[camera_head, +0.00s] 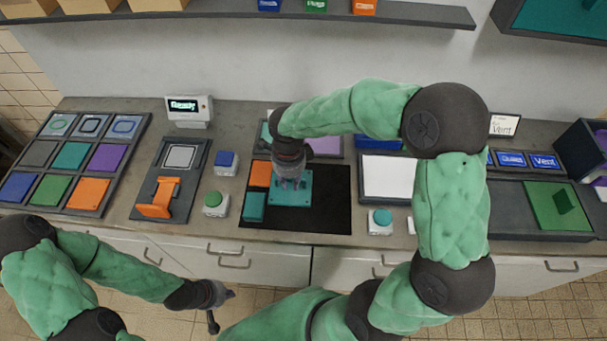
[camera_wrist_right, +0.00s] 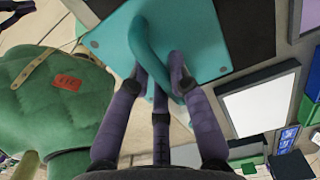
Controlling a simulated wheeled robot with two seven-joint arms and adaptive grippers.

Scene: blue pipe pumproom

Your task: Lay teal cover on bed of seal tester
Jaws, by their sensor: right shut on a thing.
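The teal cover (camera_head: 302,200), a flat plate with corner holes, is over the black mat in the head view. In the right wrist view the cover (camera_wrist_right: 218,62) has a curved teal handle (camera_wrist_right: 150,50). My right gripper (camera_head: 291,184) is shut on that handle; it shows in the wrist view too (camera_wrist_right: 160,80). The gap between cover and mat cannot be judged. The seal tester (camera_head: 147,181) stands left on the counter, with its pale grey bed (camera_head: 180,156) bare and an orange clamp (camera_head: 157,198) in front. My left gripper (camera_head: 222,309) is open and empty before the counter.
The black mat (camera_head: 330,212) also holds orange (camera_head: 260,173) and teal (camera_head: 254,206) squares. Button boxes, blue-topped (camera_head: 227,162) and green-topped (camera_head: 215,203), stand between tester and mat. A screen (camera_head: 189,108) is behind the tester; a tray of coloured plates (camera_head: 76,160) is left.

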